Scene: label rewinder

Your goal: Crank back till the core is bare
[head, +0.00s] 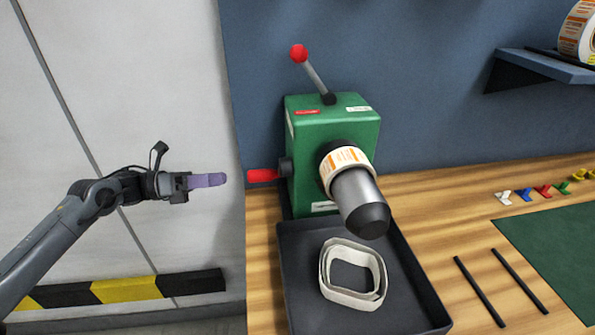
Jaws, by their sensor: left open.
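The green rewinder box (332,120) stands at the back of the wooden bench. A lever with a red knob (298,53) rises from its top. A red crank handle (263,175) sticks out from its left side. The dark core (358,197) points toward me, with a band of orange-and-white labels (347,160) around its inner end; its outer part is bare. A pale loop of strip (352,277) lies in the black tray below. My left gripper (222,180), with purple fingers, is open and empty, left of the crank handle and apart from it. My right gripper is not in view.
The black tray (428,305) sits under the core. Two dark rods (480,291) lie on the bench to its right, near a green mat (560,250) and several small coloured pieces (545,190). A shelf (548,65) holds a label roll (577,32).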

